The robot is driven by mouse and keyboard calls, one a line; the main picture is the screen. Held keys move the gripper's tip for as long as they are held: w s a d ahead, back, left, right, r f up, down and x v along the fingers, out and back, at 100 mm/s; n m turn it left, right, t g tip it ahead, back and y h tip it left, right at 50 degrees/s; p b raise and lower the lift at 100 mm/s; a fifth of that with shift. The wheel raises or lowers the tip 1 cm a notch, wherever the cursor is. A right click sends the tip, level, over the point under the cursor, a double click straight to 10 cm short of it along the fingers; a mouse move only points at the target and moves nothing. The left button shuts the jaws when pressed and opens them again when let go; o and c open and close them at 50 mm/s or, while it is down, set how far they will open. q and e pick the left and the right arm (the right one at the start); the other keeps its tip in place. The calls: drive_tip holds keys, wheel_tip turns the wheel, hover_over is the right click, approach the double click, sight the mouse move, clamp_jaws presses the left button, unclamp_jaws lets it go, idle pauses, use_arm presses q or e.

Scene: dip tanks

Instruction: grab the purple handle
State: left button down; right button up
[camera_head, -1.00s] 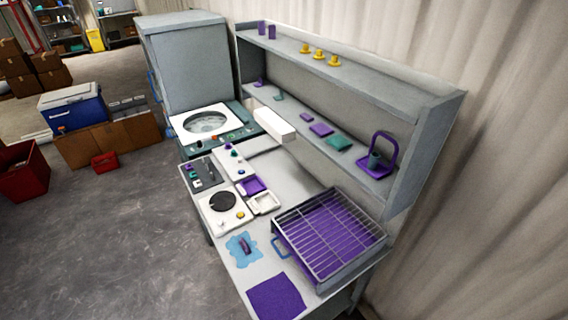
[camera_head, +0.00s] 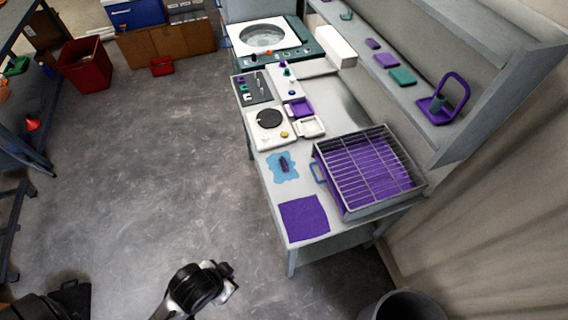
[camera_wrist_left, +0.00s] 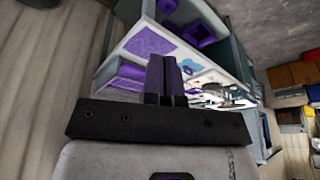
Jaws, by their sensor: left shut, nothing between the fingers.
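A small upright purple handle (camera_head: 284,164) stands on a light blue splash-shaped patch (camera_head: 275,174) on the bench top. A second purple piece, a holder with a tall arched handle (camera_head: 457,88), stands on the shelf at the right. My left arm enters at the bottom of the head view, well short of the bench; its fingers cannot be made out there. In the left wrist view my left gripper (camera_wrist_left: 165,75) has its dark fingers together with nothing between them. The bench shows beyond them, partly hidden. My right gripper is not in view.
A wire rack over a purple tray (camera_head: 347,211) stands beside the patch, with a blue side handle (camera_head: 318,173). A purple square mat (camera_head: 304,220) lies at the bench's near end. A grey bin (camera_head: 405,306) stands at lower right. The floor left of the bench is clear.

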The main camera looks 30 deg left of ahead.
use_arm(q)
drive_tip(key=c, duration=1.8)
unclamp_jaws()
drive_tip(key=shift+c, duration=0.2)
drive_tip(key=o, duration=0.3)
drive_tip(key=shift+o, duration=0.2)
